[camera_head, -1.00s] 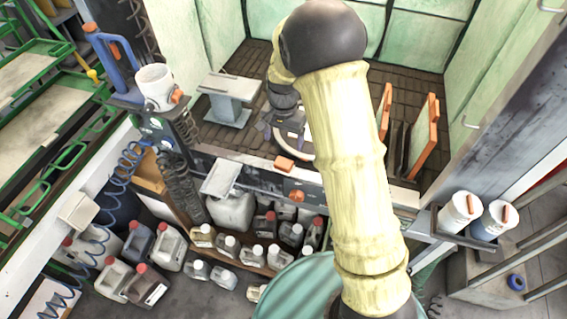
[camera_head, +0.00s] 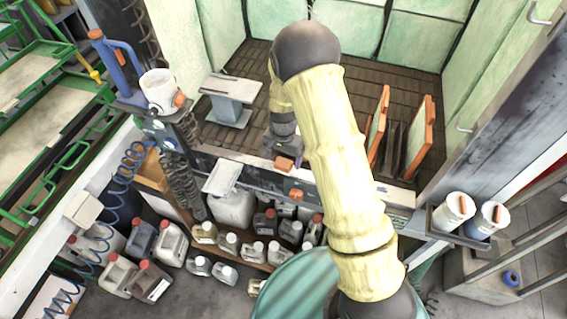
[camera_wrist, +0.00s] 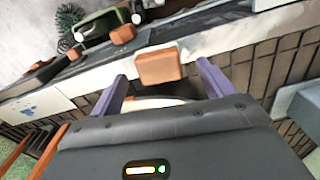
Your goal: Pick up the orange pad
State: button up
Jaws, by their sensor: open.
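The orange pad (camera_head: 285,163) is a small block on the front ledge of the booth. In the wrist view the pad (camera_wrist: 158,68) sits on the pale ledge, just beyond and between the tips of my two purple fingers. My gripper (camera_wrist: 160,76) is open, with a finger to either side of the pad and nothing held. I cannot tell how far above the ledge the fingertips are. In the head view my wrist is just behind the pad, and my fingers are hidden.
A grey stand (camera_head: 231,97) is left of my arm inside the booth. Orange-edged panels (camera_head: 420,137) stand at right. Below the ledge are an orange knob (camera_head: 297,194) and several jugs (camera_head: 233,212). White canisters (camera_head: 454,212) sit at right.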

jog(key=shift+f+p, duration=0.35)
jog(key=shift+f, duration=1.05)
jog(key=c, duration=1.1)
